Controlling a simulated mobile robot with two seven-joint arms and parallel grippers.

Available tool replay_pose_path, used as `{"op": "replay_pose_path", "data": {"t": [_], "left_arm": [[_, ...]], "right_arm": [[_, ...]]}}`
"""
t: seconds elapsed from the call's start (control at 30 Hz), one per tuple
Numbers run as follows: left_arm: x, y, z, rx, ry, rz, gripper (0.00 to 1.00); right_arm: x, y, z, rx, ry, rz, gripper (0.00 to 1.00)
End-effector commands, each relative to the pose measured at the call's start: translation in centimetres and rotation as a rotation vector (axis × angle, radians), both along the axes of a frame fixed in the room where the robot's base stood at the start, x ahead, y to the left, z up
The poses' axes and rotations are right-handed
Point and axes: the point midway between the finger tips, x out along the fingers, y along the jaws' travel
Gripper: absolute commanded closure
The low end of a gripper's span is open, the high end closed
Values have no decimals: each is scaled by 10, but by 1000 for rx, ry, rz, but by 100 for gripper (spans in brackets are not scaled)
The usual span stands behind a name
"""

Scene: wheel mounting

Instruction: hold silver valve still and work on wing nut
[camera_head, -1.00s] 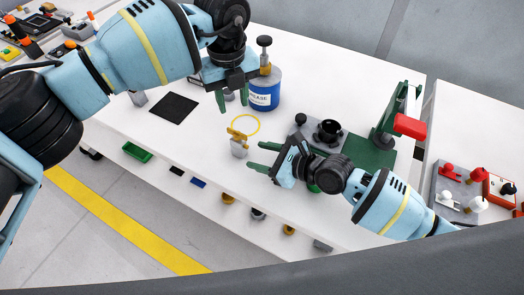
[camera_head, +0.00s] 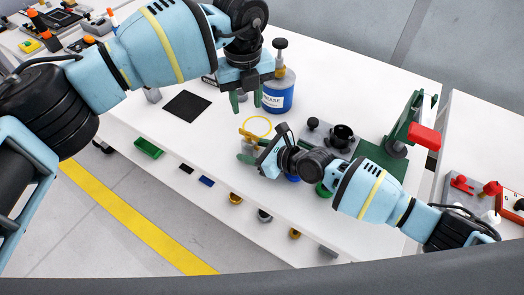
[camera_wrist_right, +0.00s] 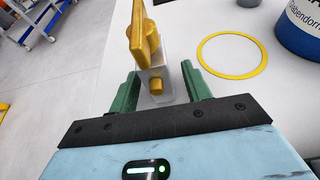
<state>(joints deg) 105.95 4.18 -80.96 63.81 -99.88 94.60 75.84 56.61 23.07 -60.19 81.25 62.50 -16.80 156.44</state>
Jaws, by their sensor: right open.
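The silver valve, a small grey block (camera_wrist_right: 168,82) with yellow parts, stands near the front edge of the white table. Its flat yellow wing-like piece (camera_wrist_right: 138,38) sticks up in the right wrist view; in the head view the yellow part (camera_head: 248,137) shows just left of my right gripper. My right gripper (camera_wrist_right: 160,72) is open, with a green finger on each side of the grey block; whether they touch it cannot be told. My left gripper (camera_head: 246,102) is open, pointing down above the table behind the valve, apart from it.
A yellow ring (camera_head: 258,125) lies just behind the valve. A blue grease can (camera_head: 278,97) stands close to my left gripper. A black mat (camera_head: 187,107) lies left. A grey block with a black cup (camera_head: 341,138) and a green stand with a red part (camera_head: 424,136) are right.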

Motion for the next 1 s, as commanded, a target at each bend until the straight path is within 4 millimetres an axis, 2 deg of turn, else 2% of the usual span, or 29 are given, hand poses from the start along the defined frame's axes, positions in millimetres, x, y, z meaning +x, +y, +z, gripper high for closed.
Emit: {"op": "replay_pose_path", "data": {"t": [0.2, 0.47, 0.83, 1.0], "left_arm": [[0, 0, 0, 0, 0, 0, 64], [0, 0, 0, 0, 0, 0, 64], [0, 0, 0, 0, 0, 0, 64], [0, 0, 0, -1, 1, -11, 60]], "right_arm": [[6, 7, -4, -1, -2, 0, 52], [6, 8, -4, -1, -2, 0, 52], [6, 7, -4, -1, -2, 0, 100], [6, 7, -4, -2, -1, 0, 100]]}}
